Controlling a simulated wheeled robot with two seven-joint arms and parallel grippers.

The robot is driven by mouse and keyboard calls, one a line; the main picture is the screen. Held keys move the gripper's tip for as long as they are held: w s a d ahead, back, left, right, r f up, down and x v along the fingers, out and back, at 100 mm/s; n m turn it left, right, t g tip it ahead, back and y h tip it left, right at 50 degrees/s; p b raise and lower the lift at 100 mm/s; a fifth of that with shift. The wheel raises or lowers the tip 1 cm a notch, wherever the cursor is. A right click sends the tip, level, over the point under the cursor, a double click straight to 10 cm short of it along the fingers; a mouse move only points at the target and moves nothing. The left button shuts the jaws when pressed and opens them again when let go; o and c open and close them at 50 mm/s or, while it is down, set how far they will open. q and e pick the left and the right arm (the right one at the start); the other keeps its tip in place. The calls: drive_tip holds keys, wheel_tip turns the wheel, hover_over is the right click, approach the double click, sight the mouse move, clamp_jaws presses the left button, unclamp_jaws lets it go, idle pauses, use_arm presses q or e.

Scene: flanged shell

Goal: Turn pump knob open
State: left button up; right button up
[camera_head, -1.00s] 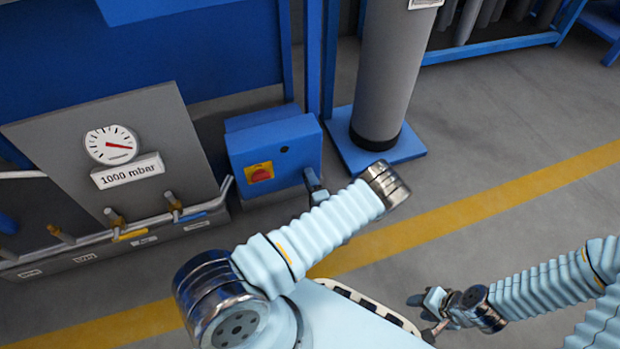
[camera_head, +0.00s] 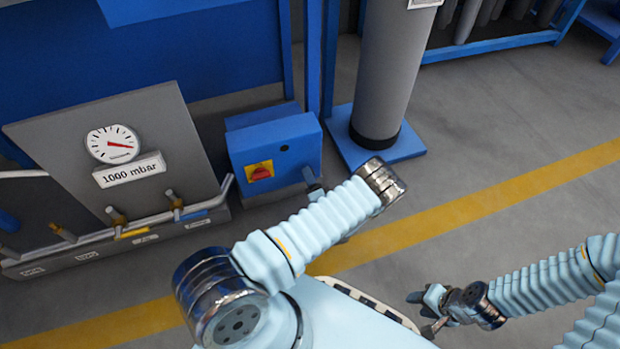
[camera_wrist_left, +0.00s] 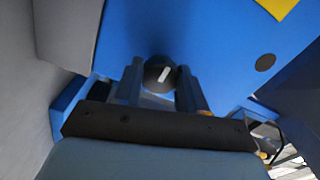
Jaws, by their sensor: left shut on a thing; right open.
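The pump knob (camera_wrist_left: 161,73) is round and black with a white pointer mark. It sits on a face of the blue box (camera_head: 275,155), and in the left wrist view its mark leans slightly right of upright. My left gripper (camera_wrist_left: 160,88) is shut on the knob, one dark finger on each side. My right gripper (camera_head: 424,312) is open and empty, low on the right.
A red switch on a yellow plate (camera_head: 259,171) is on the box's front. Left of it stands a grey panel with a gauge (camera_head: 112,144) reading "1000 mbar", above pipes and valves. A grey cylinder (camera_head: 385,80) stands right of the box. Open floor lies further right.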

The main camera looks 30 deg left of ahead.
use_arm(q)
drive_tip(key=shift+f, duration=0.1)
drive_tip(key=o, duration=1.1)
drive_tip(key=shift+c, duration=0.2)
drive_tip(key=p+v, duration=0.1)
drive_tip(key=v, duration=1.2)
drive_tip(key=shift+s+d, duration=0.25)
drive_tip(key=shift+d, duration=0.1)
drive_tip(key=shift+d, duration=0.1)
